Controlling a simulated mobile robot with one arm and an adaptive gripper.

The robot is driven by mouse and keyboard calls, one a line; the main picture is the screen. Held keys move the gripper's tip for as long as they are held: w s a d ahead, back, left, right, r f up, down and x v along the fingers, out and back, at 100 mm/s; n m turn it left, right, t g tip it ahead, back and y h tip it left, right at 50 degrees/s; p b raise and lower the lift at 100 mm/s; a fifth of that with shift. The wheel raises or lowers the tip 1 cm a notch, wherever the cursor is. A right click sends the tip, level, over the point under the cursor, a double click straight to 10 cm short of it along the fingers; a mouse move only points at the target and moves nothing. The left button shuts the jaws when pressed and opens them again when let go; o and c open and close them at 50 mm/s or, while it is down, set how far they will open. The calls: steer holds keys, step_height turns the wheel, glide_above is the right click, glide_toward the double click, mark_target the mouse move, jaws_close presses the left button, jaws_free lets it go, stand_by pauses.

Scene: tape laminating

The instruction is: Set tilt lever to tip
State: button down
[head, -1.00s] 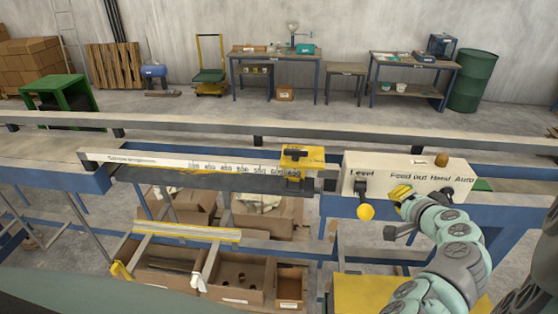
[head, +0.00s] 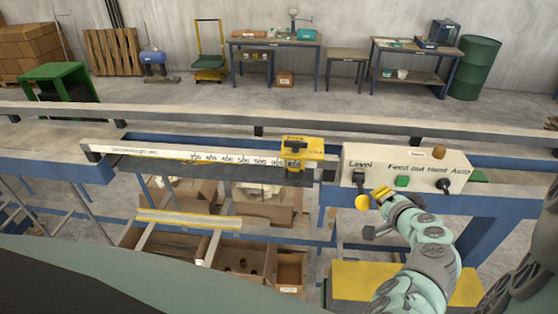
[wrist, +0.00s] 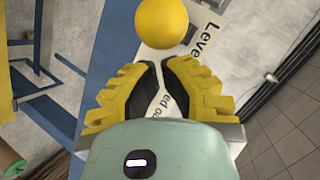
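The tilt lever is a dark arm with a yellow ball knob (head: 362,202), hanging from the front of the white control box (head: 350,167) under the word "Level". In the wrist view the yellow knob (wrist: 161,24) sits just beyond my fingertips. My gripper (head: 380,193) is close to the right of the knob in the head view. Its yellow fingers (wrist: 159,66) are empty, with a narrow gap between them through which the white box and lettering show. The knob appears apart from the fingers.
The box also carries a green button (head: 401,182), a black knob (head: 443,185) marked "Hand Auto" and a brown button (head: 439,152) on top. To the left is a ruled rail with a yellow stop block (head: 302,148). Blue frame beams run below the box.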

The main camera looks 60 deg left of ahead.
steer(key=shift+f+b, duration=0.4)
steer(key=shift+b, duration=0.45)
